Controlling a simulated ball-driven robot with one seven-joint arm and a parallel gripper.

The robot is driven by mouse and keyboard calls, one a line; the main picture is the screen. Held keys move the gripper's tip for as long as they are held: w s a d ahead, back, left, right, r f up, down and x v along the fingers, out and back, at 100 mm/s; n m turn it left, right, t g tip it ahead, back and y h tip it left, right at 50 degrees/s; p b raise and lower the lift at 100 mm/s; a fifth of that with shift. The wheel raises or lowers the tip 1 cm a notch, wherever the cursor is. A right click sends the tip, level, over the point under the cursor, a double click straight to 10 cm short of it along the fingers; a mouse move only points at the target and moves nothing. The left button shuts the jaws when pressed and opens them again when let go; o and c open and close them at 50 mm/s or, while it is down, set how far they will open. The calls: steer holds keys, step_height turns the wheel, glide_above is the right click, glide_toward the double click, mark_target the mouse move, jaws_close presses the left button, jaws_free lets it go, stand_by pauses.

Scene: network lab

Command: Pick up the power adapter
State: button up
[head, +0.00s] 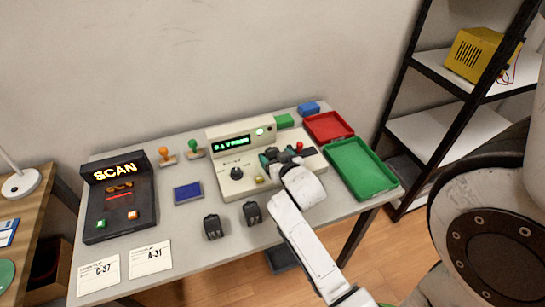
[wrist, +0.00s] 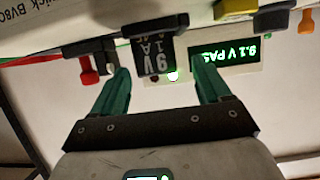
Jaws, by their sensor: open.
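A black power adapter (wrist: 152,52) marked "9V 1A" shows in the wrist view at the cream tester, whose screen (wrist: 230,53) reads about "9.1 V PASS". My gripper (wrist: 160,80) is open, with one green finger on each side of the adapter's line and the adapter between and just beyond them. I cannot tell whether they touch it. In the head view my gripper (head: 271,156) is over the tester (head: 233,188), and my arm hides this adapter. Two other black adapters (head: 213,227) (head: 252,212) stand on the table in front of the tester.
A red lever (head: 299,146) is close beside my gripper. A red tray (head: 328,126) and a green tray (head: 360,167) lie to the right. The scanner (head: 118,195), two stamps (head: 166,156) (head: 194,149), a blue pad (head: 188,193) and label cards (head: 150,259) are to the left.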

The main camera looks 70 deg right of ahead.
mark_target(273, 153)
steer(key=x, duration=0.4)
steer(key=shift+s+d+f, duration=0.1)
steer(key=shift+f, duration=0.05)
steer(key=c, duration=1.3)
steer(key=shift+o, duration=0.2)
